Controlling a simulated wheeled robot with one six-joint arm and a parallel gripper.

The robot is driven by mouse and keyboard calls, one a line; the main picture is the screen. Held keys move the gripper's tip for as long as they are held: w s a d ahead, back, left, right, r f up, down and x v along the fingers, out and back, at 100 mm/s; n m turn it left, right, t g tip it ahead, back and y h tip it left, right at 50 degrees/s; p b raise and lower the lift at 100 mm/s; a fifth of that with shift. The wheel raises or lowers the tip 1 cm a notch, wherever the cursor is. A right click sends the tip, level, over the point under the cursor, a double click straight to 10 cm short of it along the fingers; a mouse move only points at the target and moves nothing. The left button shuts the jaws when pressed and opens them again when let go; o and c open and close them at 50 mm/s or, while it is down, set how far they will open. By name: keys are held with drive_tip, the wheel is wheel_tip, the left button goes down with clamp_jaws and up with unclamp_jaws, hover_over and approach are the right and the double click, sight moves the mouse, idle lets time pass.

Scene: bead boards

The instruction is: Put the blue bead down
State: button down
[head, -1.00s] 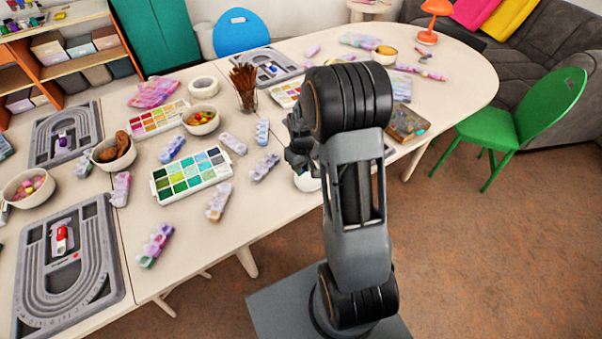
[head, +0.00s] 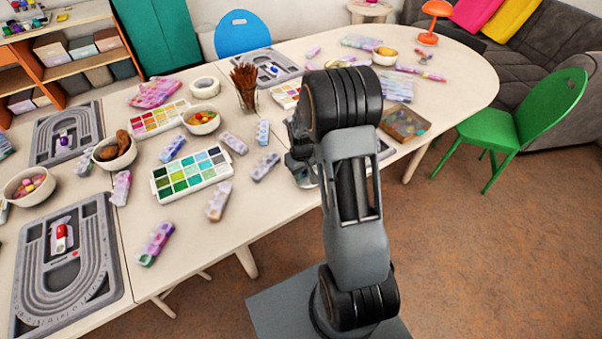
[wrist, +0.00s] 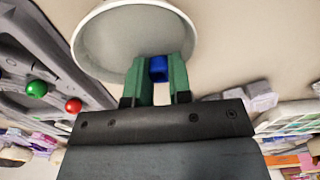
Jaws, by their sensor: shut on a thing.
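The blue bead (wrist: 158,68) is held between the green fingertips of my gripper (wrist: 158,72) in the wrist view. A white bowl (wrist: 90,40) lies right behind the fingertips there; the bead overlaps its inside, and I cannot tell if it is touching the bowl. In the head view my gripper (head: 300,160) is partly hidden by my arm, and the bead is not visible.
In the wrist view a grey bead board (wrist: 50,60) with a green bead (wrist: 37,89) and a red bead (wrist: 73,105) is at left. In the head view, a paint palette (head: 190,175), several bead strips and bowls crowd the table (head: 260,215).

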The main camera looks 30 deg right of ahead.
drive_tip(key=c, duration=1.2)
unclamp_jaws()
drive_tip(key=shift+s+f, duration=0.5)
drive_tip(key=shift+f, duration=0.25)
drive_tip(key=shift+o, duration=0.5)
drive_tip(key=shift+r+p, duration=0.35)
drive_tip(key=shift+r, duration=0.05)
drive_tip(key=shift+o, duration=0.3)
wheel_tip(320, 180, up, 12)
drive_tip(key=p, duration=0.1)
drive_tip(key=shift+w, duration=0.4)
drive_tip(key=s+a+r+t, duration=0.1)
drive_tip(key=s+a+r, duration=0.4)
drive_tip(key=s, duration=0.3)
drive_tip(key=s+a+r+m+t, duration=0.1)
drive_tip(key=s+a+r, duration=0.3)
drive_tip(key=s, duration=0.4)
drive_tip(key=shift+a+r+t, duration=0.4)
drive_tip(key=shift+r+t, duration=0.1)
